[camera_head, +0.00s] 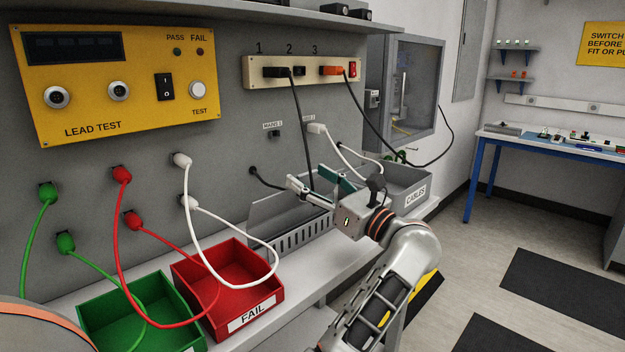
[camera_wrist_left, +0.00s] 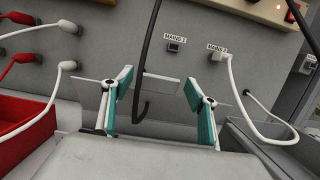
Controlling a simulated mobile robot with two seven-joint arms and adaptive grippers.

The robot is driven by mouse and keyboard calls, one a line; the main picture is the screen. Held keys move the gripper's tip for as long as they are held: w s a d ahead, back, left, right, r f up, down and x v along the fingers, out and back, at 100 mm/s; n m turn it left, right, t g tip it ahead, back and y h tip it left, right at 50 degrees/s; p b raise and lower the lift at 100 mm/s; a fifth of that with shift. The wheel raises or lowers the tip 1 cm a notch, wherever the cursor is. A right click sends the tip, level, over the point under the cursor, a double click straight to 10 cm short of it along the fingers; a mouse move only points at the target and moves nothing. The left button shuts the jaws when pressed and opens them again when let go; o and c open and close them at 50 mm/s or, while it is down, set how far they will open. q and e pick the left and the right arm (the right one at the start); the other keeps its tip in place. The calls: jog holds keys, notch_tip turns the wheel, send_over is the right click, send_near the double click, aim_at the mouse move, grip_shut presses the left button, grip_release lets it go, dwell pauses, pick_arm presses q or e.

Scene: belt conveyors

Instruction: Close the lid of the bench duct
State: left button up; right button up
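The grey bench duct (camera_head: 297,243) with a slotted front wall stands on the bench ledge by the back wall. Its lid (camera_head: 264,212) is a plain grey panel, raised and leaning up behind the slots; my gripper and wrist hide its right part. My left gripper (camera_head: 306,177) is at the lid's upper edge, fingers apart and pointing toward the wall. In the left wrist view, the teal-padded fingers (camera_wrist_left: 160,92) are spread, with a grey panel, apparently the lid, behind them. Nothing is held, and I cannot tell whether they touch the lid. My right gripper is not in view.
A black cable (camera_head: 298,120) hangs from the socket strip past the gripper. A red FAIL bin (camera_head: 245,262) and green bin (camera_head: 135,300) stand left of the duct. A grey CABLES bin (camera_head: 412,185) stands to its right.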

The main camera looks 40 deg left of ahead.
pick_arm(q)
jog(key=v, duration=1.2)
